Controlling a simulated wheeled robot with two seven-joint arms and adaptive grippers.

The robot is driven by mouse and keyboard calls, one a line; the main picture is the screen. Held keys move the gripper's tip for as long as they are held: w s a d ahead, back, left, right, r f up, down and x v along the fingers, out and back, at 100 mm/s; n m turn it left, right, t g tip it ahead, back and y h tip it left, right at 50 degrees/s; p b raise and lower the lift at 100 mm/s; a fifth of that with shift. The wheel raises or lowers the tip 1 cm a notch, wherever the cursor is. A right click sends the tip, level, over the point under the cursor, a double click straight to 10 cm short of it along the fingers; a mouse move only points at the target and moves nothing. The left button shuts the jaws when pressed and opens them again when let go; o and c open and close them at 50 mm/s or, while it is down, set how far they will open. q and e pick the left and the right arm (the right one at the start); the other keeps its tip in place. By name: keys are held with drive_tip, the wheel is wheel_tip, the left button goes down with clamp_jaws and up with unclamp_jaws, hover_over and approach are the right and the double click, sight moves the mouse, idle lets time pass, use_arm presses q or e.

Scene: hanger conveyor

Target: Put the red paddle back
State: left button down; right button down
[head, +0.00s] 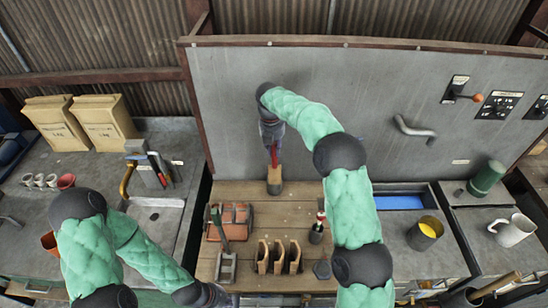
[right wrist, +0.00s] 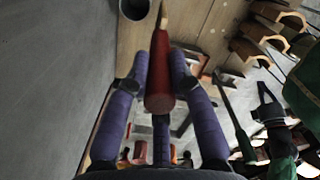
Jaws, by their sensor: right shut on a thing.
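The red paddle's handle (head: 274,156) points up near the grey back panel, at the rear edge of the wooden bench. A tan piece (head: 275,174) shows directly below it; I cannot tell whether its lower end stands in something. My right gripper (head: 272,138) is shut on the red handle.
The wooden bench (head: 240,192) bears a brown caddy (head: 232,218), wooden slotted blocks (head: 278,257) and a small dark cup with tools (head: 317,232). A yellow-lined pot (head: 426,234) stands on the right counter. The grey panel (head: 225,115) rises close behind my right gripper.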

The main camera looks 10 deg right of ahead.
drive_tip(key=shift+w+d+p, duration=0.55)
drive_tip(key=shift+w+p, duration=0.7)
drive_tip(key=shift+w, duration=1.45)
wheel_tip(320, 180, down, 11)
drive_tip(key=shift+w+f+p, duration=0.15)
drive_tip(key=shift+f+p, duration=0.05)
drive_tip(key=shift+p, duration=0.25)
drive_tip(key=shift+f, duration=0.2)
drive_tip(key=c, duration=1.1)
unclamp_jaws()
drive_tip(key=shift+r, duration=0.1)
